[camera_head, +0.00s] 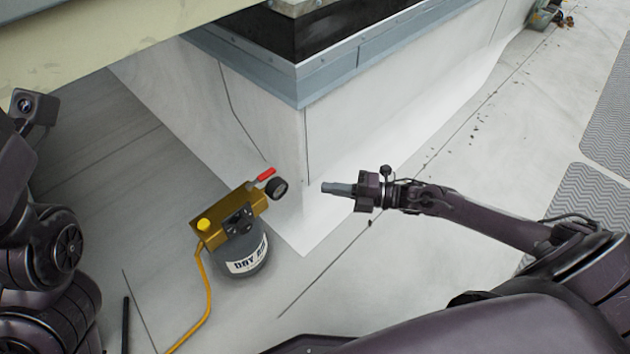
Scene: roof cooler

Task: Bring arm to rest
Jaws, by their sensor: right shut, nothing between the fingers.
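My right arm comes in from the lower right, and its gripper (338,188) points left in the middle of the view. The right gripper is shut and empty. It hangs in front of the corner of the white curb and is apart from the brass valve block to its left. My left arm shows at the left edge, with its links folded; its gripper fingers are out of view.
A brass valve block (222,215) with a red lever (266,174) and black gauge (277,188) sits on a dark labelled canister (244,256). A yellow hose (205,290) runs down from it. A metal-trimmed curb (260,130) stands behind. Grey walkway pads (603,135) lie right.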

